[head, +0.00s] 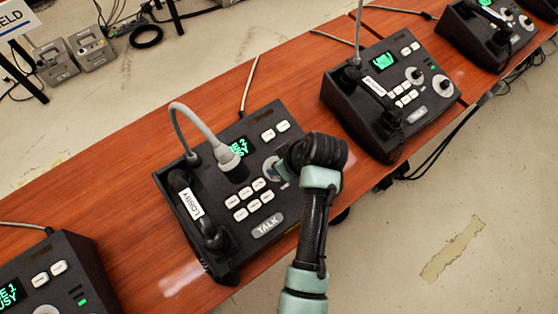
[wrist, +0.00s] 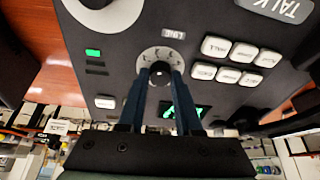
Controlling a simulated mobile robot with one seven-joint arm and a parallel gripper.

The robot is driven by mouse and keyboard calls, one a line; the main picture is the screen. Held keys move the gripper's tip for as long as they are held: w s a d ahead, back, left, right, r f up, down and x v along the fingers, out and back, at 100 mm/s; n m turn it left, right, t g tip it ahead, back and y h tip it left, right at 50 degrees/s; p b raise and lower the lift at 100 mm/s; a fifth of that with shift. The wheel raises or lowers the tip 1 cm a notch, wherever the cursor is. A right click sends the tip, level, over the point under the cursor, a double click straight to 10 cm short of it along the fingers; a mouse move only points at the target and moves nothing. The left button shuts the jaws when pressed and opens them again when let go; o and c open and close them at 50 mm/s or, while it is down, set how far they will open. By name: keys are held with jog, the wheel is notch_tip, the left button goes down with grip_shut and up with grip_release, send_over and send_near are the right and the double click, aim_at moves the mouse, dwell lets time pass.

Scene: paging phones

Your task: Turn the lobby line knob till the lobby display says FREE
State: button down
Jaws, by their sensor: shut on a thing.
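The lobby phone (head: 240,180) is a black desk console with a handset marked LOBBY (head: 191,203). Its green display (head: 239,146) is partly covered by the microphone; the visible letters end in "E 2" and "SY", which fits BUSY. In the wrist view, the display (wrist: 190,110) is mostly hidden behind a finger. The line knob (wrist: 160,68) is a small black knob on a pale round dial marked LINE. My gripper (wrist: 160,78) is shut on this knob, one blue finger on each side. In the head view, my gripper (head: 279,169) covers part of the dial.
A grey gooseneck microphone (head: 190,112) arches over the lobby phone. White buttons (head: 250,200) and a TALK key (head: 267,226) lie beside the dial. Similar phones stand on the wooden desk (head: 120,207), at lower left (head: 62,270) and upper right (head: 385,95).

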dwell(0.4)
jog(key=c, duration=0.6)
grip_release()
jog(key=shift+r, duration=0.1)
jog(key=v, duration=1.2)
jog(key=shift+s+d+r, duration=0.15)
jog(key=shift+d+r, duration=0.05)
jog(key=shift+r, duration=0.15)
